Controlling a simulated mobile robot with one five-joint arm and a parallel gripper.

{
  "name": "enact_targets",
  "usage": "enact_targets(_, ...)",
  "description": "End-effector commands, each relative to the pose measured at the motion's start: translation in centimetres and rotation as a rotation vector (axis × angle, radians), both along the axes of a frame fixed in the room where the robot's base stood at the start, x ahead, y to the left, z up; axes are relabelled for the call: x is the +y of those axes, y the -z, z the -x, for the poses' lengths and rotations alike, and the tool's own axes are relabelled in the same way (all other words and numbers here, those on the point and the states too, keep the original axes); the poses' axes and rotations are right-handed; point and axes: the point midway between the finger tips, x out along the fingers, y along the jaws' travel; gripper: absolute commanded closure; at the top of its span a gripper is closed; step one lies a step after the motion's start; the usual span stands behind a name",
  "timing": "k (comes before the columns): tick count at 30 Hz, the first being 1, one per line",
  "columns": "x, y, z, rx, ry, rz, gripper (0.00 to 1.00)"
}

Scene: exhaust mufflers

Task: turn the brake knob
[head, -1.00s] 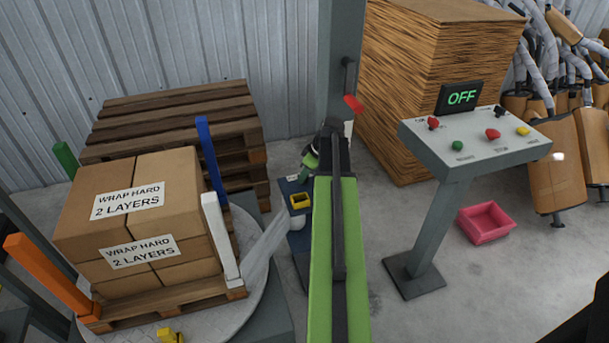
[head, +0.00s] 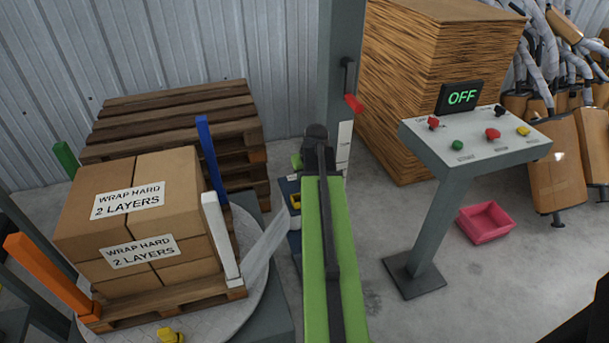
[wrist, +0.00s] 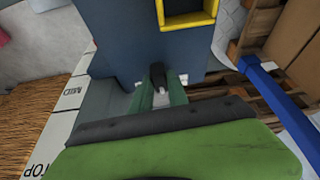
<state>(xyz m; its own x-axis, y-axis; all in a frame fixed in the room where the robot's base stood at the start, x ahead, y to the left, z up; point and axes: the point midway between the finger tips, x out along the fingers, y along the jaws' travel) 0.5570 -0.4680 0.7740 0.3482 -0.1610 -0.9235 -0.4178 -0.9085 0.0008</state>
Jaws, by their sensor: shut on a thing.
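In the wrist view a small dark knob (wrist: 157,74) with a pale grey part below it sticks out from the face of the blue carriage (wrist: 120,40). It appears to be the brake knob. My gripper (wrist: 162,96) has its two green fingers on either side of this part and is shut on it. How far the knob is turned cannot be seen. In the head view the blue carriage (head: 294,240) stands beside the mast, partly behind my green arm. The knob and my fingertips are hidden there.
A yellow-rimmed holder (wrist: 190,14) is on the carriage close to the knob. The control panel (head: 470,140) at right reads OFF. A pink bin (head: 486,222) lies on the floor.

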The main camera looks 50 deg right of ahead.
Motion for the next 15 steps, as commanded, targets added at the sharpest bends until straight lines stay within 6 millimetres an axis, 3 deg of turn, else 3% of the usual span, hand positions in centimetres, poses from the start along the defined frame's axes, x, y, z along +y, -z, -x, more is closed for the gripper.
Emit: enact_targets(15,0.29,0.01,-0.29,0.0,0.481,-0.001,1.0)
